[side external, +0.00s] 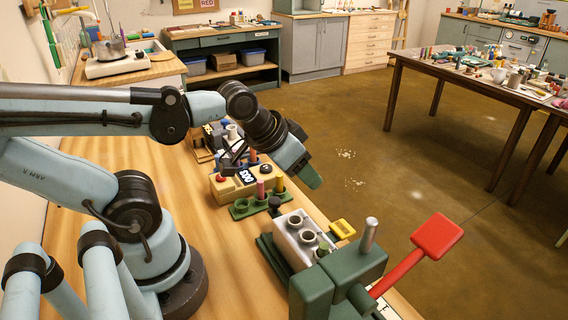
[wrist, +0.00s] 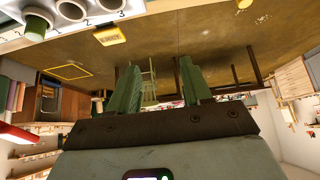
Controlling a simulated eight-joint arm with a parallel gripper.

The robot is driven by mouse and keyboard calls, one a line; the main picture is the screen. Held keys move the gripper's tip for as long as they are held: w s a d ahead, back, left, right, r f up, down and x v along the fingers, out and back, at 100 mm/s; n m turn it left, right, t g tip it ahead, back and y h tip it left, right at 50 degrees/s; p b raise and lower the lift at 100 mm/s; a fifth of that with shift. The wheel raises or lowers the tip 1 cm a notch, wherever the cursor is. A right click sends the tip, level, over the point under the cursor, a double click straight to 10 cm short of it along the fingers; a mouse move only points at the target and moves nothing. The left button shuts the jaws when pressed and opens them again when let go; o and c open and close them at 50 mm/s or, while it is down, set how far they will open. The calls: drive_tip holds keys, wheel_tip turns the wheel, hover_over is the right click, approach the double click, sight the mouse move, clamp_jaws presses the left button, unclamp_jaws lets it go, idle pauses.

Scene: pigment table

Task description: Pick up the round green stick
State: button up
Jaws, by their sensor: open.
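A round green stick (wrist: 39,26) shows at the upper left of the wrist view, in or at a hole of a pale block (wrist: 75,12) with several round openings. My gripper (side external: 312,178) hangs beyond the table edge, above and behind the block. In the wrist view its two green fingers (wrist: 158,72) are apart with nothing between them, and they are away from the stick.
A small green rack (side external: 243,209) with a pink stick (side external: 261,189) and a yellow stick (side external: 279,183) is behind the block. A green press with a red lever (side external: 437,238) stands in front. A yellow tag (side external: 343,229) sits beside the block. The floor beyond is open.

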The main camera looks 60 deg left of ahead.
drive_tip(key=s+d+r+m+g+h, duration=0.1)
drive_tip(key=s+d+r+m+g, duration=0.1)
drive_tip(key=d+r+m+g, duration=0.25)
drive_tip(key=s+d+r+m+g, duration=0.25)
drive_tip(key=d+m, duration=0.25)
drive_tip(key=d, duration=0.3)
drive_tip(key=t, duration=0.1)
hover_over(323, 245)
drive_tip(key=shift+n, duration=0.25)
wheel_tip(323, 245, down, 6)
drive_tip(key=shift+s+d+f, duration=0.1)
drive_tip(key=shift+s, duration=0.05)
drive_tip(key=shift+f, duration=2.7)
clamp_jaws()
